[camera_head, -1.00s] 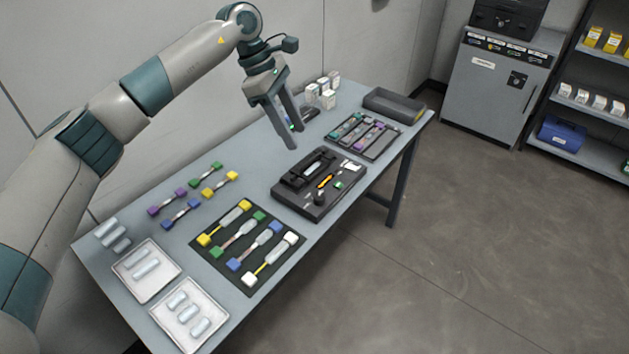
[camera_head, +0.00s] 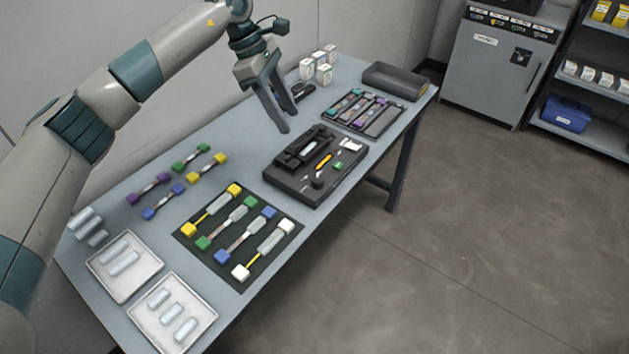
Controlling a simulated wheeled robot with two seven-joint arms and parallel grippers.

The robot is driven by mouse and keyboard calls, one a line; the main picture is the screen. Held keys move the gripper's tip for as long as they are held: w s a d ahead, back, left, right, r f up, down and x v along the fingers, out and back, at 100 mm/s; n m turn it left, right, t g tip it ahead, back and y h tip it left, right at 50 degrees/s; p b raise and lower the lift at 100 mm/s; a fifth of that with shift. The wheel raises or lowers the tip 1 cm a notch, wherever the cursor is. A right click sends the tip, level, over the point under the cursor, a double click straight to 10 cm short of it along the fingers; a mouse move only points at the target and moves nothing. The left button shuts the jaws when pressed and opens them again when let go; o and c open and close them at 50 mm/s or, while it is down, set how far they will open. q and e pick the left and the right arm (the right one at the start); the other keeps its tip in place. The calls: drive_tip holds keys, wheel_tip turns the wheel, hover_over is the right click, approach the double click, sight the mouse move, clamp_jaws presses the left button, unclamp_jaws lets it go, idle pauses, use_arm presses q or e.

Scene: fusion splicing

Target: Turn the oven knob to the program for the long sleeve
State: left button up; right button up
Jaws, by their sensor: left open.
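My left gripper (camera_head: 289,121) is open and empty, fingers pointing down, above the table at the back left of the unit, apart from the knob. My right gripper is out of view.
A black mat (camera_head: 238,283) with several colour-ended fibre pieces lies left of the unit. A dark rack (camera_head: 352,130) and a grey bin (camera_head: 397,82) stand beyond it. Small white boxes (camera_head: 323,73) stand at the wall. A grey cabinet (camera_head: 490,75) stands across the floor.

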use_arm(q)
drive_tip(key=shift+f+b, duration=0.55)
drive_tip(key=shift+f, duration=0.35)
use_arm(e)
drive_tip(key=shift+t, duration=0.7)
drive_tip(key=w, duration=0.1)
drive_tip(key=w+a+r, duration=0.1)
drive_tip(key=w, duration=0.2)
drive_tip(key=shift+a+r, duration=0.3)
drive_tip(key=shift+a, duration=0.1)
use_arm(q)
drive_tip(key=shift+f, duration=0.1)
drive_tip(key=p, duration=0.5)
approach(317, 178)
drive_tip(key=x, duration=0.8)
drive_tip(key=shift+d+f, duration=0.1)
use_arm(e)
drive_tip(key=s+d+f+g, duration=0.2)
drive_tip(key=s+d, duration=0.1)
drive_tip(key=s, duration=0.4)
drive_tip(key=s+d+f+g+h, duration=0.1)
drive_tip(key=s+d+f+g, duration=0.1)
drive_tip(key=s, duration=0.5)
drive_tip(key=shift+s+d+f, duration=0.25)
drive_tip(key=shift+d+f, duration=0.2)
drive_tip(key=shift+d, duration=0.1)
use_arm(q)
drive_tip(key=c, duration=1)
